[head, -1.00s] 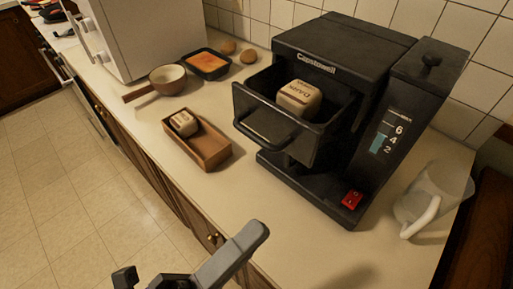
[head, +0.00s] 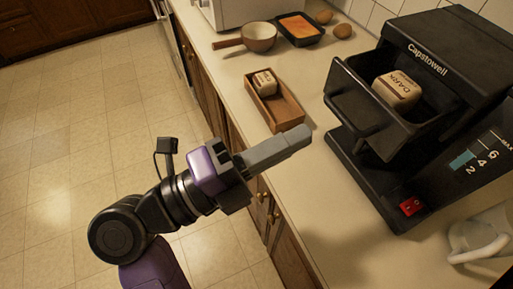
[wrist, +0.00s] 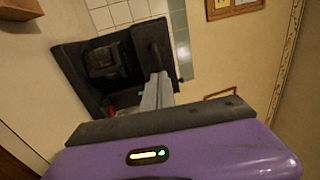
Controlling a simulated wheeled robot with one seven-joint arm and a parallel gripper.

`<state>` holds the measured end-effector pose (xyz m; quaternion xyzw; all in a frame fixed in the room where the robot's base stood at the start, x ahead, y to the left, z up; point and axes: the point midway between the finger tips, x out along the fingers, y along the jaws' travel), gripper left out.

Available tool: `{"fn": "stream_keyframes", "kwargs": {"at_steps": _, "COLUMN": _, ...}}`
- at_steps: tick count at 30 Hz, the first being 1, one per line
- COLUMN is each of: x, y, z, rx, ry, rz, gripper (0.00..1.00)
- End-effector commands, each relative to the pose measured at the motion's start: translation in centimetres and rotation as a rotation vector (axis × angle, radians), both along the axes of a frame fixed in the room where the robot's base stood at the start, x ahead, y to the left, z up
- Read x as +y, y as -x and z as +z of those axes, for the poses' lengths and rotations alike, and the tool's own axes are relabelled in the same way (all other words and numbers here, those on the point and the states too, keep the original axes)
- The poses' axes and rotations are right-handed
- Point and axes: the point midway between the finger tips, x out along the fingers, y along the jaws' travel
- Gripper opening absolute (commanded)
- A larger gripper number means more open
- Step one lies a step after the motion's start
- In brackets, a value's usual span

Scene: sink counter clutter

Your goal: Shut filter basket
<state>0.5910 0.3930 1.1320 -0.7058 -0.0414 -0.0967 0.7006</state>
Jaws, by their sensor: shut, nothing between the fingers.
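The black coffee maker (head: 455,50) stands on the counter at the right of the head view. Its filter basket (head: 365,108) is pulled out to the left, with a bar handle on its front. A pale block marked DARK (head: 397,88) sits in the basket. My gripper (head: 302,137) is shut and empty. It appears in front of and below the basket, over the counter's edge, apart from the handle. In the wrist view the fingers (wrist: 158,88) point toward the dark machine (wrist: 105,65); the basket's details are hard to make out there.
A wooden tray (head: 288,113) with a small pale block (head: 264,82) lies left of the machine. A clear jug (head: 480,238) stands at the lower right.

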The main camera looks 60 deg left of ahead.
Motion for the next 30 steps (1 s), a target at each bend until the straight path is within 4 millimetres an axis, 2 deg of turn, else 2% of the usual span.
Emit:
{"fn": "stream_keyframes", "kwargs": {"at_steps": 3, "x": -0.2, "y": -1.9, "z": 0.5, "rx": 0.000, "ry": 0.000, "rz": -0.003, "gripper": 0.00}}
{"fn": "stream_keyframes", "kwargs": {"at_steps": 9, "x": -0.3, "y": -3.7, "z": 0.8, "rx": -0.001, "ry": 0.001, "rz": 0.000, "gripper": 0.00}}
{"fn": "stream_keyframes", "kwargs": {"at_steps": 23, "x": -0.4, "y": -4.3, "z": 0.9, "rx": -0.001, "ry": 0.001, "rz": 0.000, "gripper": 0.00}}
{"fn": "stream_keyframes", "kwargs": {"at_steps": 26, "x": -0.5, "y": -5.5, "z": 1.1, "rx": -0.001, "ry": 0.002, "rz": -0.002, "gripper": 0.00}}
{"fn": "stream_keyframes", "kwargs": {"at_steps": 30, "x": -0.8, "y": -9.1, "z": 1.4, "rx": -0.001, "ry": 0.004, "rz": -0.006, "gripper": 0.00}}
